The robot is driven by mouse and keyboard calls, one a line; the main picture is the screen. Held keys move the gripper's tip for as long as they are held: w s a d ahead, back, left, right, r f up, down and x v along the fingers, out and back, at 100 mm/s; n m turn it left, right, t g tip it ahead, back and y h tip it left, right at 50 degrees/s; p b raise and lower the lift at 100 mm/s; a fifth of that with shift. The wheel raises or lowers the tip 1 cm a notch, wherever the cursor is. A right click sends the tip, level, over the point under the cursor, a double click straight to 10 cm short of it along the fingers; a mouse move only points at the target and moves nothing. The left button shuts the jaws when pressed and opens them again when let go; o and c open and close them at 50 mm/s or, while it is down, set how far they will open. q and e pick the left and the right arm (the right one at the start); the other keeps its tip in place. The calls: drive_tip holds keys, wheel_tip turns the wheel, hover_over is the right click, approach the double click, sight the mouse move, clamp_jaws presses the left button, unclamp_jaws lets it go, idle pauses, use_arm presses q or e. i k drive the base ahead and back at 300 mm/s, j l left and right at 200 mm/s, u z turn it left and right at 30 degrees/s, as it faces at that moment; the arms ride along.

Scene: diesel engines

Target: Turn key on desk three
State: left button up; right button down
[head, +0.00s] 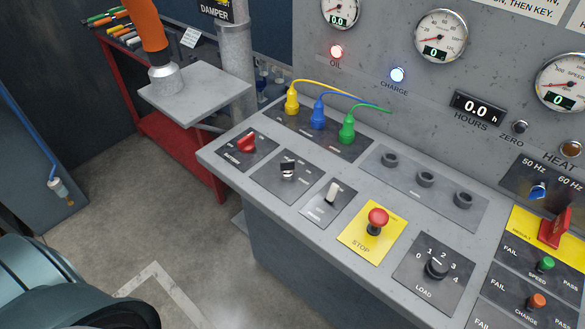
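A control desk (215,160) runs from the centre to the lower right. No desk number is readable, so I cannot tell if it is desk three. On its top, a small black-and-silver switch (288,168) on a dark plate looks like a key switch; its label is too small to read. A red rotary switch (246,143) is to its left and a white toggle lever (332,192) to its right. Neither of my grippers is in view.
A red stop button (377,220) and a load selector (436,267) are nearby on the desk. Yellow, blue and green plugs (318,112) stand behind the switches. The floor at left is open.

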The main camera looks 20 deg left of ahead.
sight(286, 166)
drive_tip(key=j+z, duration=0.25)
drive_tip(key=j, duration=0.45)
drive_tip(key=k+j+z, duration=0.2)
drive_tip(key=j, duration=0.5)
drive_tip(key=i+j, duration=0.05)
drive_tip(key=i, duration=0.05)
